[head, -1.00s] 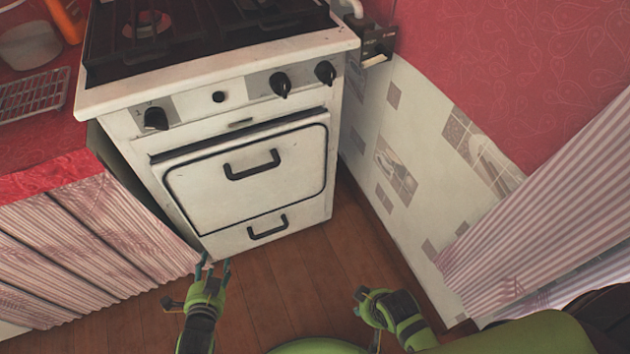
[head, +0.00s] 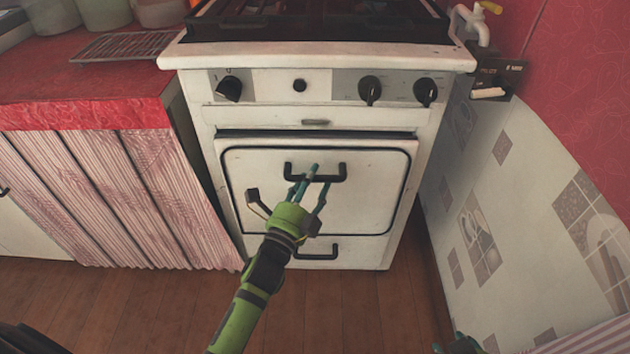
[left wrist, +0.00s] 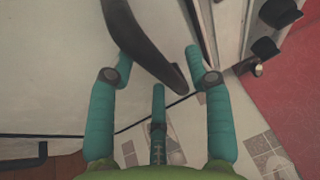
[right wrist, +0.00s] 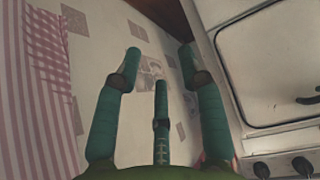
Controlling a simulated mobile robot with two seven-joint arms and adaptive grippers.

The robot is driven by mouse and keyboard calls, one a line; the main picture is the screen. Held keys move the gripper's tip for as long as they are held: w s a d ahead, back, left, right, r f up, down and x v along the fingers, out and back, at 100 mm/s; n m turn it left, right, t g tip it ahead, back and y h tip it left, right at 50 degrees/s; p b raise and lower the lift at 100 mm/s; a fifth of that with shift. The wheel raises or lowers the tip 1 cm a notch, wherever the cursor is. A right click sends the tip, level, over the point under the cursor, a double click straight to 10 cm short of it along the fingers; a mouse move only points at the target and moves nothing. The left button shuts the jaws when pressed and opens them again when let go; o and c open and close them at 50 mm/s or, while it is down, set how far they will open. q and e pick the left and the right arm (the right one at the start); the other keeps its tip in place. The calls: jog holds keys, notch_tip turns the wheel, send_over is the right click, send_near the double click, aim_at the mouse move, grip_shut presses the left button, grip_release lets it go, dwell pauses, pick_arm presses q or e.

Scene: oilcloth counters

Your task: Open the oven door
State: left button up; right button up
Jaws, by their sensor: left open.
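The white oven door (head: 375,195) is closed in the front of the stove, with a black bar handle (head: 330,178) near its top. My left gripper (head: 306,184) is at this handle, its fingers open. In the left wrist view the dark handle (left wrist: 142,42) reaches between the spread fingertips (left wrist: 155,72); I cannot tell whether they touch it. My right gripper shows only as a sliver at the bottom edge of the head view (head: 460,344). In the right wrist view its fingers (right wrist: 160,68) are spread and empty, with the oven door (right wrist: 270,65) to their right.
Control knobs (head: 370,90) line the panel above the door. A lower drawer handle (head: 317,252) is beneath it. A curtained counter (head: 110,190) adjoins on the left, and a tiled wall (head: 500,200) stands close on the right. The wooden floor (head: 340,310) in front is clear.

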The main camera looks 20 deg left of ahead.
pick_arm(q)
jog(key=shift+w, duration=0.5)
grip_shut()
pick_arm(e)
jog(key=shift+w+a+r, duration=0.15)
jog(key=shift+w+r, duration=0.15)
jog(key=shift+w, duration=0.1)
jog(key=shift+t, duration=0.3)
